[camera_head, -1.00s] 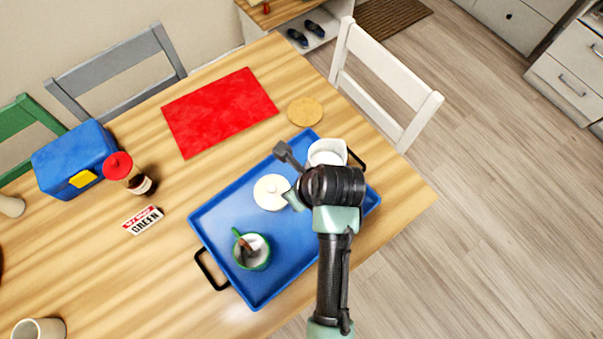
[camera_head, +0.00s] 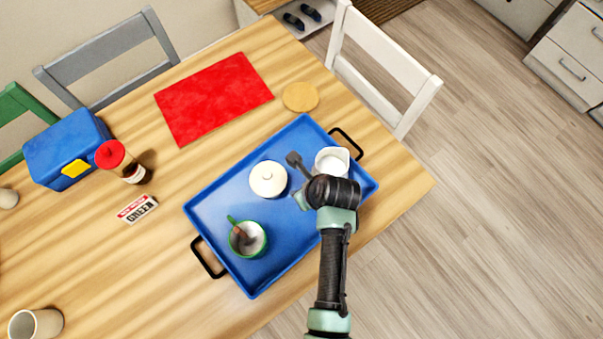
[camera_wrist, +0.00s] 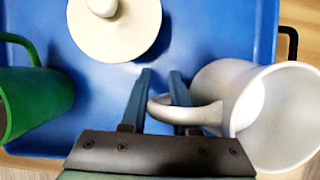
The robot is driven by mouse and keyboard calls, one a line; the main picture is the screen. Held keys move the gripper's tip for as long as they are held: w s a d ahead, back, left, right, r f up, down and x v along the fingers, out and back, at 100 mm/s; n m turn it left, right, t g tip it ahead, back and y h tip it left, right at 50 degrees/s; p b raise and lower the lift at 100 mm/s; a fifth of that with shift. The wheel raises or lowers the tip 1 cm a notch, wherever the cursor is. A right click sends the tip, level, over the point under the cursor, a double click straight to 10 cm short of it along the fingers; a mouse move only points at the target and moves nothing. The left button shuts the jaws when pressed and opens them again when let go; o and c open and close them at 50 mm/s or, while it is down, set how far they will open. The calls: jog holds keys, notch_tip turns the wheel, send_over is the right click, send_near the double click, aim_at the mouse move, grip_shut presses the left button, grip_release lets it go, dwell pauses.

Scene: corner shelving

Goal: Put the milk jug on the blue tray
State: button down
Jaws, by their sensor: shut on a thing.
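The white milk jug (camera_head: 332,162) is over the right end of the blue tray (camera_head: 285,238) in the head view. In the wrist view the milk jug (camera_wrist: 268,112) fills the right side, its handle reaching left between my fingers. My gripper (camera_wrist: 162,82) is shut on that handle. In the head view my gripper (camera_head: 298,182) is left of the jug, partly hidden by my wrist. The blue tray also shows beneath in the wrist view (camera_wrist: 205,45). I cannot tell whether the jug's base touches the tray.
On the tray stand a white lidded pot (camera_head: 267,179) and a green cup (camera_head: 248,239) with something brown inside. A round cork mat (camera_head: 300,97) and a red placemat (camera_head: 213,98) lie behind it. A white chair (camera_head: 385,70) stands at the table's edge.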

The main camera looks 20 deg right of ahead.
jog(key=c, duration=1.1)
grip_release()
jog(key=shift+f, duration=0.1)
jog(key=o, duration=0.4)
jog(key=shift+o, duration=0.2)
jog(key=p+v, duration=0.1)
jog(key=v, duration=1.1)
jog(key=shift+r+p, duration=0.2)
jog(key=shift+p, duration=0.1)
